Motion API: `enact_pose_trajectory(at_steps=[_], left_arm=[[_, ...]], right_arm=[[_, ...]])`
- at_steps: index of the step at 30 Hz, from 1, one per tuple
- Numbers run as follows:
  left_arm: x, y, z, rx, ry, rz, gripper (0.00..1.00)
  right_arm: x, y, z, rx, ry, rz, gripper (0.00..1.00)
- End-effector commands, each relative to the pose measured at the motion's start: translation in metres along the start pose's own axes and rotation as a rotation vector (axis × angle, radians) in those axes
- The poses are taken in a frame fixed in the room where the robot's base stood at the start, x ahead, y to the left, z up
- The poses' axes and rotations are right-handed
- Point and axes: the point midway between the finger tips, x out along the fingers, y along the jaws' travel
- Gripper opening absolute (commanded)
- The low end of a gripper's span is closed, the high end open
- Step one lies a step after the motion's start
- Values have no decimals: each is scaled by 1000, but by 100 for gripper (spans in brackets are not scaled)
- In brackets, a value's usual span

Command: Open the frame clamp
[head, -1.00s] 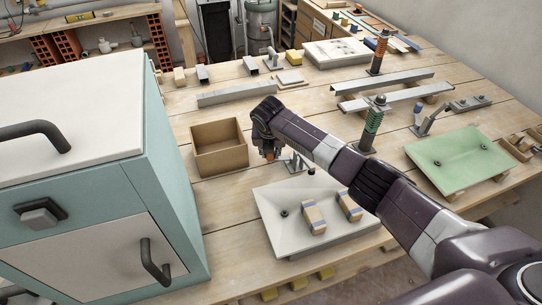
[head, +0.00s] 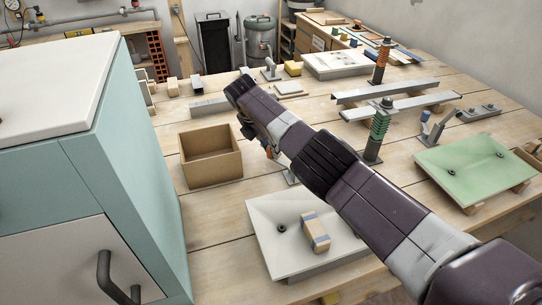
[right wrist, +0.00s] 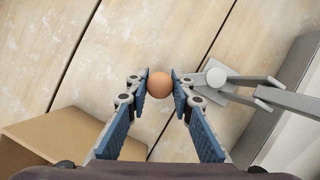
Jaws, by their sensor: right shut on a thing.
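My right gripper (head: 262,146) is beside the open cardboard box on the bench. In the right wrist view its two blue-padded fingers (right wrist: 160,87) are shut on a round orange-brown knob (right wrist: 160,85). A grey metal clamp (right wrist: 235,88) with a pale round top lies just right of the knob, its forked arm pointing right. In the head view my arm hides most of this clamp (head: 290,177), at the far edge of the white tray (head: 268,225). Whether the knob joins the clamp is hidden. My left gripper is not in view.
The cardboard box (head: 211,172) stands close left of the gripper. A teal and white cabinet (head: 130,165) fills the left. A green spring post (head: 378,135) and green tray (head: 475,165) stand right of my arm. A wooden block (head: 316,232) lies on the white tray.

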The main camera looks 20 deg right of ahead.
Motion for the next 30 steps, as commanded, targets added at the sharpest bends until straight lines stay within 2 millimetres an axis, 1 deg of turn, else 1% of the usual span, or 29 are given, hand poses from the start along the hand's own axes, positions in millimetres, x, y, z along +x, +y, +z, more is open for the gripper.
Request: enact_pose_trajectory(at_steps=[1,4,18,19,23,30], left_arm=[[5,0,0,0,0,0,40],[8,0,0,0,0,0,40],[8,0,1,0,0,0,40],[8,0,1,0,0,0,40],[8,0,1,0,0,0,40],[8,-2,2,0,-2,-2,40]], right_arm=[[2,1,-1,11,-1,-2,0],[1,0,0,24,-1,-8,0],[0,0,2,34,-3,-12,0],[0,0,2,34,-3,-12,25],[0,0,1,33,-3,-12,39],[0,0,1,32,-1,-13,40]])
